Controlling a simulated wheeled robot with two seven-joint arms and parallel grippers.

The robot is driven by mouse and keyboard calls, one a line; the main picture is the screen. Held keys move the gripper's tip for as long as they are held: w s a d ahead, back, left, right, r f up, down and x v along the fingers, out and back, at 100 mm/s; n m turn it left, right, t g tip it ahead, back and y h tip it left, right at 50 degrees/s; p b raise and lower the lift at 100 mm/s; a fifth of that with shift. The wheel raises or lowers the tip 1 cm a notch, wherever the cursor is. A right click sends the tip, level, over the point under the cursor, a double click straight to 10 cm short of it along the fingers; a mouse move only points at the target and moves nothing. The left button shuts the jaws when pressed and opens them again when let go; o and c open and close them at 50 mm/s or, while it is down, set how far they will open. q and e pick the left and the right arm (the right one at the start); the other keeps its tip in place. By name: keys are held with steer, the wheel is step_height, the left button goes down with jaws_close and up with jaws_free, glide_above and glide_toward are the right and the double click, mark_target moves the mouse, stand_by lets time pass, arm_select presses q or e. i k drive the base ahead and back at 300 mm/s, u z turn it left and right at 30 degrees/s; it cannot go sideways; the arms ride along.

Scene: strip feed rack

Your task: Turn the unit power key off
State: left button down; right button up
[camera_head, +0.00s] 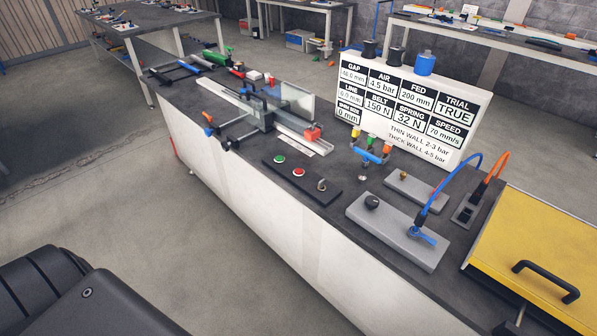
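A dark control panel (301,178) lies on the front edge of the bench, with a green button (280,159), a red button (298,172) and a small metallic key-like switch (321,185) at its right end. The switch is too small to read its position. A grey plate (390,238) further right carries a black round knob (372,202) and a blue lever (424,236) with a blue hose. No label shows which one is the unit power key. Neither of my grippers is in view; only dark parts of my own body show at the lower left.
The long bench top (345,208) holds a feed rail (262,112) with a clear guard, a white readout board (411,103), coloured valves (371,150) and a yellow cover (540,255) with a black handle. Open floor (90,190) lies in front of the bench.

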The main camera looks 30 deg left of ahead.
mark_target(321, 184)
steer(key=u, duration=0.05)
steer(key=k, duration=0.65)
steer(key=z, duration=0.35)
steer(key=i, duration=1.6)
steer(key=u, duration=0.75)
